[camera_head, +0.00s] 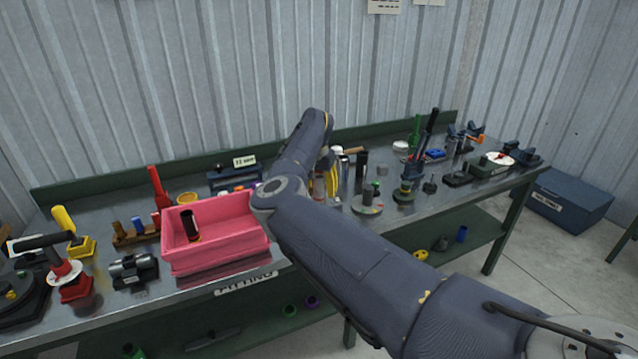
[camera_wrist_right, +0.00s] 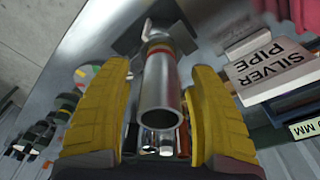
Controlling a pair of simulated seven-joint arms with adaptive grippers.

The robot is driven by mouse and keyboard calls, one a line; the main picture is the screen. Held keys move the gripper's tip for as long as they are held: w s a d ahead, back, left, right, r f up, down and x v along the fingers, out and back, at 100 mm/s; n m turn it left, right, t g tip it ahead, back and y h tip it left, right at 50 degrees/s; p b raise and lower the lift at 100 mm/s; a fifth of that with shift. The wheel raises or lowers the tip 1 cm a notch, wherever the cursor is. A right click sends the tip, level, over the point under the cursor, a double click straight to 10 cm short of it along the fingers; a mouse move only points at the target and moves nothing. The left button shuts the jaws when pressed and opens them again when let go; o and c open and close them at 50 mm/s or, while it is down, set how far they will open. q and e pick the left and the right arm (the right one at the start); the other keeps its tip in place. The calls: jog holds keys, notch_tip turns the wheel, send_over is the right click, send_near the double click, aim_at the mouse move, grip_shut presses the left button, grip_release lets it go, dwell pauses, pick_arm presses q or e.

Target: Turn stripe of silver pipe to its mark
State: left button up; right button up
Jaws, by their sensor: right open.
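The silver pipe (camera_wrist_right: 158,95) shows in the right wrist view as a hollow tube with its open end towards the camera. A red and yellow band (camera_wrist_right: 158,46) lies around its far part; I cannot clearly tell the stripe from its mark. My right gripper (camera_wrist_right: 162,72) is open, with one yellow finger on each side of the pipe and gaps visible on both sides. In the head view my right gripper (camera_head: 328,180) is over the middle of the bench, and my right arm hides much of the pipe's surroundings. My left gripper is out of view.
A SILVER PIPE label (camera_wrist_right: 268,68) stands beside the pipe. A pink bin (camera_head: 215,252) sits left of my right arm on the metal bench (camera_head: 150,292). A round base (camera_head: 367,204) and several tools crowd the right side. A blue box (camera_head: 567,203) is on the floor.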

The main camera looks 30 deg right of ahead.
jog(key=shift+f, duration=0.2)
grip_shut()
dwell(0.5)
jog(key=m, duration=0.4)
jog(key=shift+s+d+m+g, duration=0.1)
jog(key=shift+m+g, duration=0.4)
jog(key=shift+m, duration=2)
